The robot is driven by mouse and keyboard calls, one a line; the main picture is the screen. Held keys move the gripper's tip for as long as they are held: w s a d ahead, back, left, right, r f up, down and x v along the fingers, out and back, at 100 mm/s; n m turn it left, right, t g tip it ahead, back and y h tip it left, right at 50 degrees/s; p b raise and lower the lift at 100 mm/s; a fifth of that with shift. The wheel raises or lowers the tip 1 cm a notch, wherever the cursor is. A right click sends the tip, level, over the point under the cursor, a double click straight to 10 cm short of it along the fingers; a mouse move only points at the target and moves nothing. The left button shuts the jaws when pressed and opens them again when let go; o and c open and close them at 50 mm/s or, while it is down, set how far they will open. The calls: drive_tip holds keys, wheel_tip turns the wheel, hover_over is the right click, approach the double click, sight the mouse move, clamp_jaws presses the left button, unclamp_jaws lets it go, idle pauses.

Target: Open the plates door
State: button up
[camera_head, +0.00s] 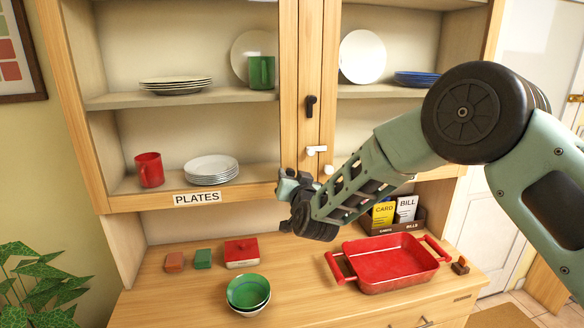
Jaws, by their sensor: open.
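The plates door is the left door of the wooden cabinet, with a light wooden frame (290,75) and a "PLATES" label (198,197) on its lower rail. It appears closed, its edge against the right door's frame (328,75). A black handle (311,105) sits near the meeting edges, with a white handle or latch (316,150) below it. My gripper (288,180) is open and empty, in front of the lower right corner of the plates door, below and left of the white piece. Whether it touches the door, I cannot tell.
On the counter stand a red tray (386,283), stacked bowls (248,308) with a green one on top, a red lidded box (241,263) and a card box (395,220). A plant (35,285) is at the lower left. Plates and mugs stand inside the cabinet.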

drive_tip(key=shift+x, duration=0.8)
clamp_jaws()
